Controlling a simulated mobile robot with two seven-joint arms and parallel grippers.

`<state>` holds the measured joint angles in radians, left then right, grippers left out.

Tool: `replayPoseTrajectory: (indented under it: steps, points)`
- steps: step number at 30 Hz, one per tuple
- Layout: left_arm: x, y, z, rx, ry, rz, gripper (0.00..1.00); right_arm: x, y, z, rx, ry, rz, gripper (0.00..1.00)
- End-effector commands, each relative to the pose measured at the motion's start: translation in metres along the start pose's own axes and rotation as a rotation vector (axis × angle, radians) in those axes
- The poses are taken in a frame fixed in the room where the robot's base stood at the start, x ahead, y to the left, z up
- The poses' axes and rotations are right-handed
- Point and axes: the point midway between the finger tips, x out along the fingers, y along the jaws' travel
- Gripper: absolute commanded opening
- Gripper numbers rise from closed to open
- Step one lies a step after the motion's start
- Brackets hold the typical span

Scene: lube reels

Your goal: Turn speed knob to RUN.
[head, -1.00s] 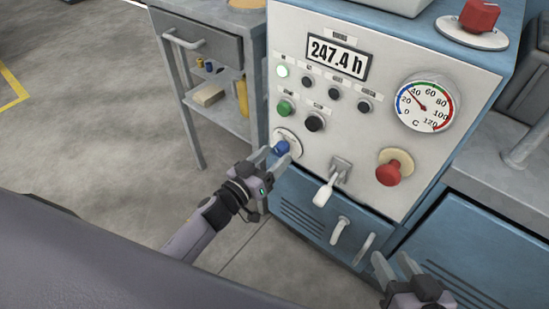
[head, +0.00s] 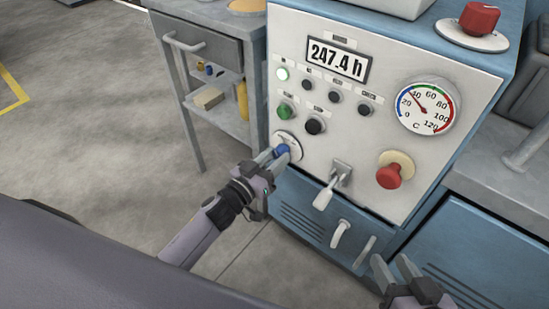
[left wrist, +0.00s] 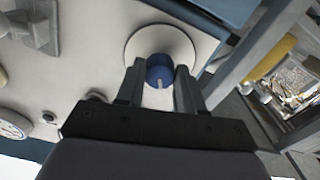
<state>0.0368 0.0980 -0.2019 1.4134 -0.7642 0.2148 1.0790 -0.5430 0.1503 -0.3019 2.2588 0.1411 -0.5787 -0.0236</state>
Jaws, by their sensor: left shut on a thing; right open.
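The speed knob appears to be the blue knob (head: 282,149) on a round white plate (head: 291,142) at the panel's lower left. It also shows in the left wrist view (left wrist: 159,68), between my fingers. My left gripper (head: 274,157) is shut on it, one finger on each side. The fingers hide part of the knob in the head view. Any position marks on the plate are too small to read. My right gripper (head: 396,270) is open and empty, low at the right, in front of the blue cabinet.
The panel (head: 350,120) also carries a white lever (head: 327,192), a red knob (head: 389,175), several small buttons, a gauge (head: 427,107) and a display (head: 338,60) reading 247.4 h. A cart with shelves (head: 213,95) stands left of the panel. The floor at left is clear.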

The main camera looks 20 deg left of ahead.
Motion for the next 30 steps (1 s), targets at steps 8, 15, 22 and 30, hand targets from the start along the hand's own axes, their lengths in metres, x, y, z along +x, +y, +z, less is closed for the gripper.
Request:
replayPoseTrajectory:
  steps: [8, 15, 22, 30]
  points:
    - [-0.0002, -0.0003, -0.0005, 0.168, 0.0, 0.0, 0.07, -0.0015, 0.002, -0.0033, -0.013, 0.001, 0.01, 0.43]
    - [-0.0003, -0.0009, -0.0003, 0.39, 0.0, 0.001, 0.07, -0.0033, 0.0047, -0.0036, -0.021, -0.002, 0.021, 0.43]
    - [-0.0004, -0.0014, -0.0002, 0.607, 0.0, 0.001, 0.07, -0.0042, 0.0055, -0.001, -0.023, -0.008, 0.025, 0.43]
    - [-0.0005, -0.002, -0.0002, 0.825, 0.0, 0.001, 0.07, -0.0038, 0.0054, -0.0001, -0.022, -0.009, 0.025, 0.43]
